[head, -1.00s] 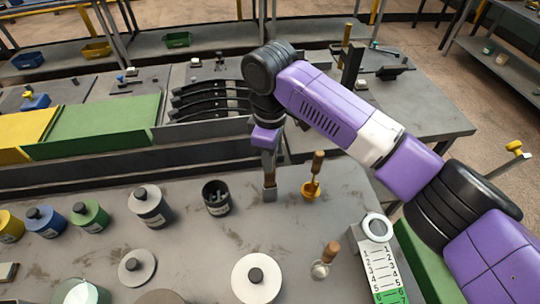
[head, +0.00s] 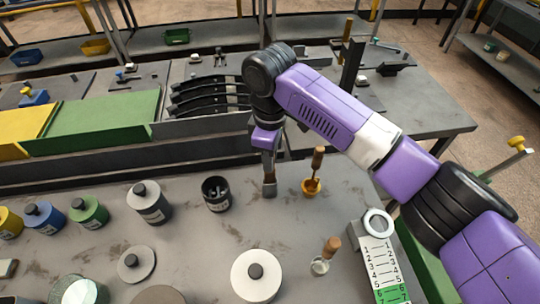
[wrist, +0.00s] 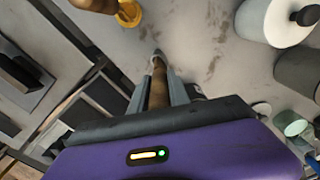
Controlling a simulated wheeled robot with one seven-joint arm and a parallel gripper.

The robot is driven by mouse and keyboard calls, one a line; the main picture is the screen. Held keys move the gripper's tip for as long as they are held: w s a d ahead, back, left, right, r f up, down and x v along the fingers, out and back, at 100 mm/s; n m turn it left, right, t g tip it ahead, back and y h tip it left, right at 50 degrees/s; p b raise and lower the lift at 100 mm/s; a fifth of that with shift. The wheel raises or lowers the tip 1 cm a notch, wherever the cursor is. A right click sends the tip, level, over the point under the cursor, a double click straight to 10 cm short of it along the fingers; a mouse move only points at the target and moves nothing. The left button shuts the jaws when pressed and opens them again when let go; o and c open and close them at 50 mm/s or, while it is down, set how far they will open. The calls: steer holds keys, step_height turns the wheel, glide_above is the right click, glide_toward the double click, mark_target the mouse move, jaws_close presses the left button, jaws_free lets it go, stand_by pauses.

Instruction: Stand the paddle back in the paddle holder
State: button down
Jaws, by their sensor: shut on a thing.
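My gripper (head: 268,168) points down over the bench and is shut on the paddle. The paddle's wooden handle (wrist: 158,88) shows between the two fingers in the wrist view. Its grey lower end (head: 270,191) shows below the fingers in the head view, low over the bench; I cannot tell whether it touches. A dark open pot (head: 216,193) with a pale label and dark parts inside stands upright just left of the paddle. It looks like the paddle holder, but I cannot be sure.
A similar pale tool (head: 322,262) stands nearer me. Bare bench lies between.

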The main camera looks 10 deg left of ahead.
steer(key=shift+f+b, duration=0.3)
steer(key=shift+f, duration=0.4)
steer(key=c, duration=1.2)
jaws_free()
steer(key=shift+o, duration=0.6)
steer(key=o, duration=0.4)
steer(key=shift+r, duration=0.15)
steer(key=shift+r+p, duration=2.35)
steer(key=shift+r, duration=1.05)
